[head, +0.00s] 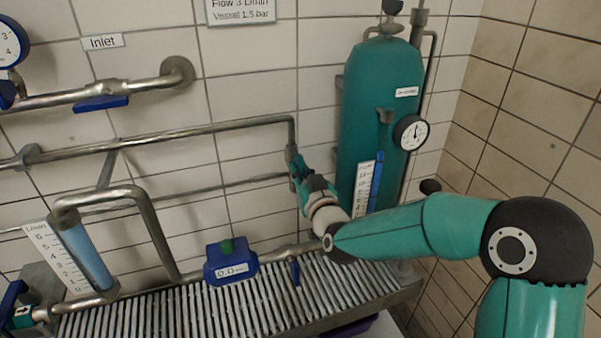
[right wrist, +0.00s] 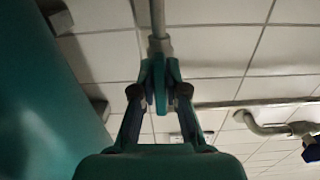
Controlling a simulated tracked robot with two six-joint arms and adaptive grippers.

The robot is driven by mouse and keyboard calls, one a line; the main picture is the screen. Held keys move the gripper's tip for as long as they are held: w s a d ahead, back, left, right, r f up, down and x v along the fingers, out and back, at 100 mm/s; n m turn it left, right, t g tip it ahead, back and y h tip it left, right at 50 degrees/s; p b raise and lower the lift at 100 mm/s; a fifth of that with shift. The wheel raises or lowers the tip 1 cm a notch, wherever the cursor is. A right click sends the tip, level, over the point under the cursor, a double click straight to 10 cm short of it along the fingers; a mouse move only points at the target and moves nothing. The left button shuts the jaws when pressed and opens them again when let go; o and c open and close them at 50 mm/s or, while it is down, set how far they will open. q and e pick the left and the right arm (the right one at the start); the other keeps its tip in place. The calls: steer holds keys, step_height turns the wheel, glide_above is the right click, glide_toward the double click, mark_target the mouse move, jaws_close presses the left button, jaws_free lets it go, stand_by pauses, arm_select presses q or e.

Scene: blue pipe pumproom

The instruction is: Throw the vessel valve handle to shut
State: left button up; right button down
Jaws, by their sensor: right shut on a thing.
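The teal vessel (head: 378,110) stands upright against the tiled wall in the head view. My right gripper (head: 297,168) is at the lower end of a grey pipe that bends down to the left of the vessel. My left gripper is not in view.
A round gauge (head: 411,133) sits on the vessel's right side. A blue meter (head: 230,263) and a blue lever (head: 295,272) are on the lower pipe above the slatted grating (head: 200,308). An inlet pipe with a blue lever (head: 101,103) runs at upper left.

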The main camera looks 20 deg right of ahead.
steer(key=shift+f+m+b, duration=0.2)
steer(key=shift+m+b, duration=0.1)
steer(key=shift+b, duration=0.4)
steer(key=m+b, duration=0.3)
steer(key=b, duration=0.1)
steer(key=m+b, duration=0.3)
steer(key=b, duration=0.1)
steer(key=m+b, duration=0.3)
steer(key=b, duration=0.1)
steer(key=shift+a+r+b, duration=0.1)
steer(key=shift+a+b, duration=0.15)
steer(key=shift+b, duration=0.1)
steer(key=m+b, duration=0.2)
steer(key=m, duration=0.1)
steer(key=shift+r+m+b, duration=0.1)
steer(key=shift+m+b, duration=0.25)
steer(key=shift+m, duration=0.05)
steer(key=m+b, duration=0.1)
steer(key=m, duration=0.1)
steer(key=m+b, duration=0.1)
steer(key=m, duration=0.1)
steer(key=shift+r+m, duration=0.2)
steer(key=shift+m, duration=0.1)
steer(key=c, duration=1.2)
jaws_free()
steer(key=shift+r, duration=0.1)
